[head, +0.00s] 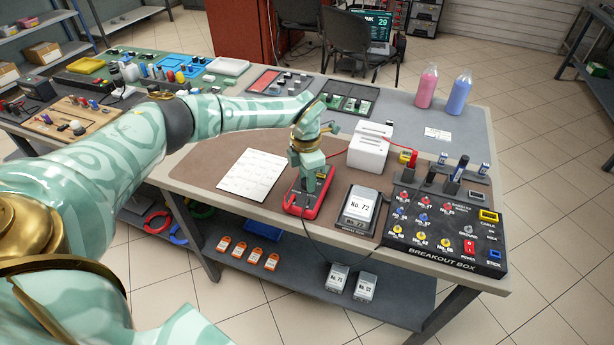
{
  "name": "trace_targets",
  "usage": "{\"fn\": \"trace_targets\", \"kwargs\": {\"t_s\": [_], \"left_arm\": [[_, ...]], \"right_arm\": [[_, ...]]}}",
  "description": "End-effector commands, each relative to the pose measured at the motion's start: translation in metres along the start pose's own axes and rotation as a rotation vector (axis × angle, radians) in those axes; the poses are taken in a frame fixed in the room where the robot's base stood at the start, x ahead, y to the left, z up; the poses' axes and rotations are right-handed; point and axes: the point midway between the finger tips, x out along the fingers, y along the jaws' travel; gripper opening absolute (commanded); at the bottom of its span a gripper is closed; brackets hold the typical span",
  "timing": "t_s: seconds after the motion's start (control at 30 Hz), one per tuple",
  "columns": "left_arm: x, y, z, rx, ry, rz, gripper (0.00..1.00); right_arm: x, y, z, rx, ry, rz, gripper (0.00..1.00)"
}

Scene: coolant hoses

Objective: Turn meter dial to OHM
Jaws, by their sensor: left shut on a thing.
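The meter (294,206) is a red-cased unit with a dark face. It lies on the brown mat near the front edge of the bench, left of the No. 72 box. My left gripper (308,186) points down onto the meter from above, shut on its dial. The gripper covers the dial, so its pointer and markings cannot be read. A dark lead runs from the meter toward the right. My right gripper is not in view.
A white printed sheet (254,174) lies left of the meter. The No. 72 box (359,207), a white device (369,150) and the breakout box (446,225) stand to the right. Pink (427,87) and blue (459,92) bottles stand at the back. A lower shelf (390,302) holds orange tags.

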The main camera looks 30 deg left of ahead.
Motion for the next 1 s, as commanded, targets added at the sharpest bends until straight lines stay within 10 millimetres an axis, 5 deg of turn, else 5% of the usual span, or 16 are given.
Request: {"fn": "trace_targets", "kwargs": {"t_s": [0.33,0.37,0.43,0.77,1.0], "left_arm": [[0.000,0.000,0.000,0.001,-0.001,0.000,0.10],[0.000,0.000,0.000,0.001,-0.001,0.000,0.38],[0.000,0.000,0.000,0.001,0.000,0.000,0.54],[-0.004,0.000,0.000,0.001,-0.001,0.001,0.54],[-0.051,0.000,0.001,0.002,-0.005,0.003,0.54]], "right_arm": [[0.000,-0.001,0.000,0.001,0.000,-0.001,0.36],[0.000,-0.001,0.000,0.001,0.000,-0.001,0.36],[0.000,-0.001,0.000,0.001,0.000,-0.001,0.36],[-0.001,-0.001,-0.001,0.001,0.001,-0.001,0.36],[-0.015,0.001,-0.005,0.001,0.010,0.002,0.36]]}}
